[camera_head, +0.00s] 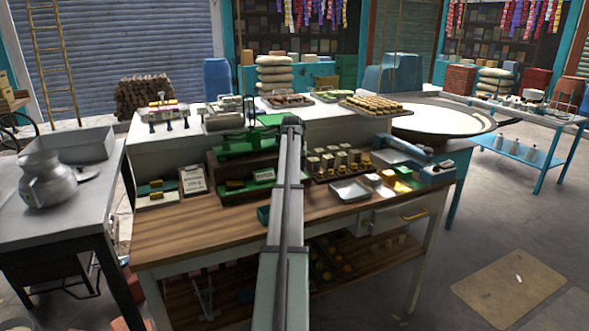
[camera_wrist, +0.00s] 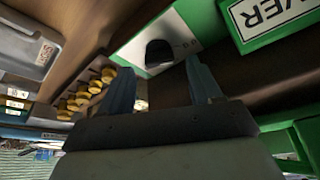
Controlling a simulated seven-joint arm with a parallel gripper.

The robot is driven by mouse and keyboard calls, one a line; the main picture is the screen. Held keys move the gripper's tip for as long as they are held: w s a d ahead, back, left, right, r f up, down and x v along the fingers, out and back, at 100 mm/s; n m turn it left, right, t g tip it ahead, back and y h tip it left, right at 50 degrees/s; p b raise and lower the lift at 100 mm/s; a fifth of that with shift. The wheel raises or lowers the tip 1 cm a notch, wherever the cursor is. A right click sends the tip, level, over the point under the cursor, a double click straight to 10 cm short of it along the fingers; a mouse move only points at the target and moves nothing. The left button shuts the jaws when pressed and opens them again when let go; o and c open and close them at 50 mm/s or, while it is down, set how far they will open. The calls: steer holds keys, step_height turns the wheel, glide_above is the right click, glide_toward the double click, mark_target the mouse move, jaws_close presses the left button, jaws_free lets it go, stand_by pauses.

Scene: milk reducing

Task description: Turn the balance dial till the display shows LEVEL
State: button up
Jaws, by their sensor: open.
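A dark rounded knob, which looks like the balance dial (camera_wrist: 159,54), sits on a pale panel in a green housing in the wrist view. My gripper (camera_wrist: 160,75) is open, with its two fingers spread to either side and below the dial in the picture. No contact with the dial shows. In the head view a green balance (camera_head: 245,145) stands on the bench behind my arm. My fingers and the dial cannot be made out there.
The wooden bench (camera_head: 190,238) holds a metal tray (camera_head: 350,191) and a rack of small yellow-topped items (camera_head: 338,163), which also shows in the wrist view (camera_wrist: 86,92). A metal jug (camera_head: 45,180) stands on the left table. The bench's front strip is mostly clear.

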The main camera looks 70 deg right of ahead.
steer(key=shift+x, duration=0.85)
steer(key=shift+c, duration=0.4)
steer(key=c, duration=1)
steer(key=shift+o, duration=0.2)
steer(key=m+g, duration=0.1)
steer(key=m, duration=0.1)
steer(key=m+g, duration=0.1)
steer(key=m, duration=0.2)
steer(key=shift+w+m, duration=0.15)
steer(key=shift+m, duration=0.15)
steer(key=m+g, duration=0.1)
steer(key=m, duration=0.2)
steer(key=m+g+y, duration=0.1)
steer(key=m, duration=0.2)
